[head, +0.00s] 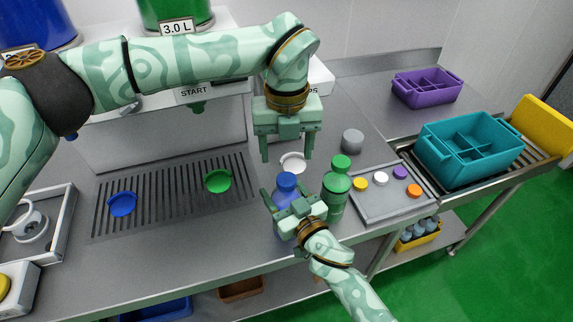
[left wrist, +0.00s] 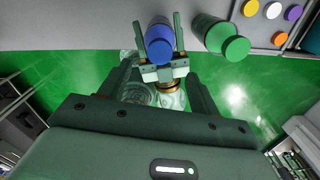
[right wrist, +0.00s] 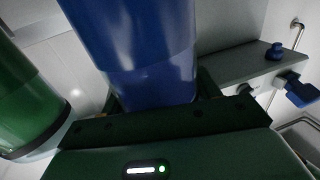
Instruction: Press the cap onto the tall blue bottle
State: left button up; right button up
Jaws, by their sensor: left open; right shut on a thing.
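The tall blue bottle (head: 284,192) stands upright near the table's front edge, with a blue cap (head: 286,179) on its top. I cannot tell how far down the cap sits. My right gripper (head: 290,204) is shut on the bottle's body; the right wrist view shows the blue body (right wrist: 140,55) close between the fingers. My left gripper (head: 287,152) is open and empty, pointing down above the bottle, apart from the cap. The left wrist view shows the blue cap (left wrist: 160,48) beyond its fingers.
A green bottle (head: 336,188) stands close right of the blue one. A grey tray (head: 375,209) with several coloured caps lies farther right, near a teal crate (head: 437,155). A white dish (head: 293,164) lies behind the blue bottle. A dispenser marked START stands behind the drain grate.

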pick_arm(q)
jog(key=shift+r, duration=2.35)
pick_arm(e)
jog(key=o, duration=1.5)
pick_arm(q)
jog(key=shift+r+p, duration=0.55)
jog(key=shift+r, duration=0.15)
pick_arm(e)
jog(key=v, duration=1.6)
jog(key=shift+s+d, duration=0.1)
jog(key=shift+d, duration=0.05)
pick_arm(q)
jog(key=shift+s, duration=0.1)
